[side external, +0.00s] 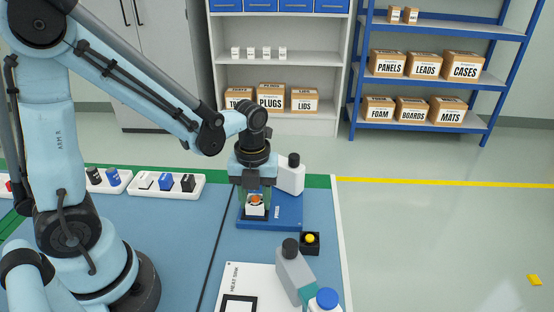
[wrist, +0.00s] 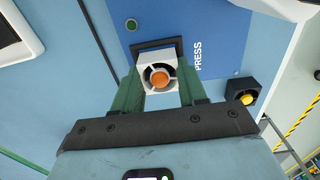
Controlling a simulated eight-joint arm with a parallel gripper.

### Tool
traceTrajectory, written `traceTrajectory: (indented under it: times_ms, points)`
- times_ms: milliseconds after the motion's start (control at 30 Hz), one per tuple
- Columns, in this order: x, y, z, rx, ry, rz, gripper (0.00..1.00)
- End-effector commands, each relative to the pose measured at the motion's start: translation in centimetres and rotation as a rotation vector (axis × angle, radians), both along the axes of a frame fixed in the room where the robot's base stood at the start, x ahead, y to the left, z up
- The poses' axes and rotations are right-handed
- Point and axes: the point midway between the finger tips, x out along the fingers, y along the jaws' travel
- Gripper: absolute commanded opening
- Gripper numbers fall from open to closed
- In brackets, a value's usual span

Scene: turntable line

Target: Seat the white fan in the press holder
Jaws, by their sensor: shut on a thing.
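The white fan (wrist: 147,84), a small white square block with an orange hub, is between the green fingers of my gripper (wrist: 161,88), which is shut on it. In the side view the fan (side external: 254,211) is low over the blue press plate (side external: 287,222), under my gripper (side external: 256,199). The press holder (wrist: 178,45), a black square frame on the plate marked PRESS, shows partly behind the fan in the wrist view. The fan overlaps the frame's near part. I cannot tell whether the fan touches the holder or is just above it.
A black box with a yellow button (side external: 310,238) stands right of the plate. A heat sink panel (side external: 255,274) and a parts tray (side external: 165,192) lie nearby.

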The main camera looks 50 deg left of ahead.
Motion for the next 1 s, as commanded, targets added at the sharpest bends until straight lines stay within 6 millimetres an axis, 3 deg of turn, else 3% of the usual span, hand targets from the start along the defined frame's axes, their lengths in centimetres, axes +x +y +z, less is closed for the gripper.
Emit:
traceTrajectory:
  times_ms: [500,533,700,1000]
  points:
    - [-0.01,0.0,-0.46,0.0,0.0,0.0,0.12]
    - [-0.01,0.0,-0.46,0.0,0.0,0.0,0.45]
    - [-0.02,-0.01,-0.46,0.0,0.0,0.0,0.71]
    - [-0.02,0.01,-0.41,0.0,0.0,0.0,0.71]
